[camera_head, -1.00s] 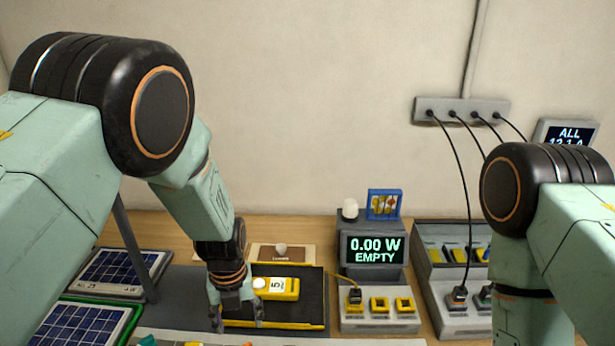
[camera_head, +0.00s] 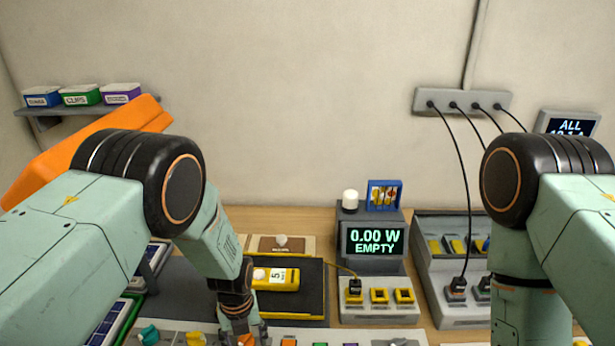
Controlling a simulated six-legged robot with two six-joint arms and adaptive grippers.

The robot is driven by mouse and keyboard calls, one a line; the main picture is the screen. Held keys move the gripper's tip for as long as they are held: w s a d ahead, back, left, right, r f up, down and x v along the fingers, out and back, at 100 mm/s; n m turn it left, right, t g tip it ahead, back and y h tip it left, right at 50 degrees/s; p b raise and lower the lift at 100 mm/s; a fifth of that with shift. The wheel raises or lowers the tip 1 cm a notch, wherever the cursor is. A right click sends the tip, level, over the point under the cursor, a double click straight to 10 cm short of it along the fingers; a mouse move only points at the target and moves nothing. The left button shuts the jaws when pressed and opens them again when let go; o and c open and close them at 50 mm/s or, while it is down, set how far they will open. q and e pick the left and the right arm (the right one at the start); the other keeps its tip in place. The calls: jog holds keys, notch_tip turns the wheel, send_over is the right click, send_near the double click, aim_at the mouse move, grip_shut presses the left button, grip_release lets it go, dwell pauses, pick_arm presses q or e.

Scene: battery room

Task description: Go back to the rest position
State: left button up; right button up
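A charger rack (camera_head: 455,314) with black cables stands right. Solar panels (camera_head: 112,322) lie left, partly hidden by my arm. A shelf with small boxes (camera_head: 80,97) hangs at the back left.

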pick_arm(q)
jog(key=n, duration=0.5)
jog(key=shift+r+n, duration=0.15)
jog(key=shift+n, duration=0.15)
jog(key=n, duration=1.1)
jog(key=shift+n, duration=0.4)
jog(key=shift+n+b, duration=0.8)
jog(key=shift+n, duration=1.1)
